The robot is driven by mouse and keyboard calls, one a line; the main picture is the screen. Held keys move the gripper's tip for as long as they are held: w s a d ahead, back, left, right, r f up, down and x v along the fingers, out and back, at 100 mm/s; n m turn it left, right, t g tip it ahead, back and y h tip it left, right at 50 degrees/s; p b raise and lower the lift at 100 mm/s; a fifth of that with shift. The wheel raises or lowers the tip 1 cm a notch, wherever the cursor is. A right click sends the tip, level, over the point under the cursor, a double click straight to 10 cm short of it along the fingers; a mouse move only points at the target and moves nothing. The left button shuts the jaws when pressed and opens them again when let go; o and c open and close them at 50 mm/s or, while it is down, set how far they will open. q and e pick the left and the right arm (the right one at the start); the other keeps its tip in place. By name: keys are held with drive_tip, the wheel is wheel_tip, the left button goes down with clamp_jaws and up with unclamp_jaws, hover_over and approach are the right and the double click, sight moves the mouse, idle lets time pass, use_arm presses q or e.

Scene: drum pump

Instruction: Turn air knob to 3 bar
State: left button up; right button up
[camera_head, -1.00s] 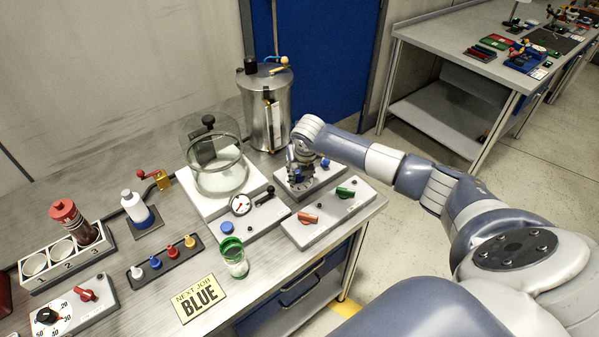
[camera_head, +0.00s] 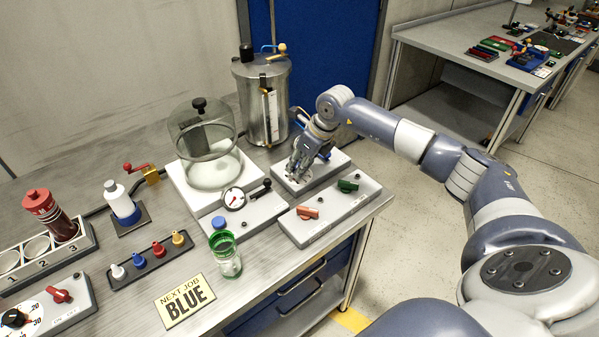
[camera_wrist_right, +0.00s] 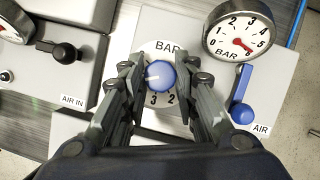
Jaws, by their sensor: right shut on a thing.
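The blue air knob (camera_wrist_right: 161,75) sits on a light panel marked BAR in the right wrist view. The digits 3 and 2 show below it, and its white pointer mark points left. My right gripper (camera_wrist_right: 160,82) is shut on the knob, with one finger on each side. The head view shows this gripper (camera_head: 296,174) low over the panel (camera_head: 331,164), hiding the knob there. The round gauge (camera_wrist_right: 239,32) marked BAR has its red needle pointing lower right, near 5 to 6. My left gripper is not in view.
A blue lever (camera_wrist_right: 241,108) marked AIR stands right of the knob. A panel with red and green handles (camera_head: 331,211) lies in front, a glass bell jar (camera_head: 206,158) to the left, a steel drum (camera_head: 262,98) behind. Free floor lies beyond the bench's right edge.

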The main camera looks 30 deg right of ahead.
drive_tip(key=n+y+b, duration=0.1)
drive_tip(key=n+b, duration=0.1)
drive_tip(key=n, duration=0.1)
drive_tip(key=shift+w+d+f+g, duration=0.1)
drive_tip(key=shift+g, duration=0.2)
drive_tip(key=n+g+y+b, duration=0.1)
drive_tip(key=n+b, duration=0.1)
drive_tip(key=n, duration=0.1)
drive_tip(key=shift+w, duration=0.1)
drive_tip(key=n+g+b, duration=0.1)
drive_tip(key=n, duration=0.2)
drive_tip(key=shift+w+d+n+y+b, duration=0.1)
drive_tip(key=shift+n+y+b, duration=0.2)
drive_tip(key=shift+n+b, duration=0.1)
drive_tip(key=shift+n+g+b, duration=0.45)
drive_tip(key=shift+n+g, duration=0.15)
drive_tip(key=shift+n, duration=0.8)
drive_tip(key=o, duration=1)
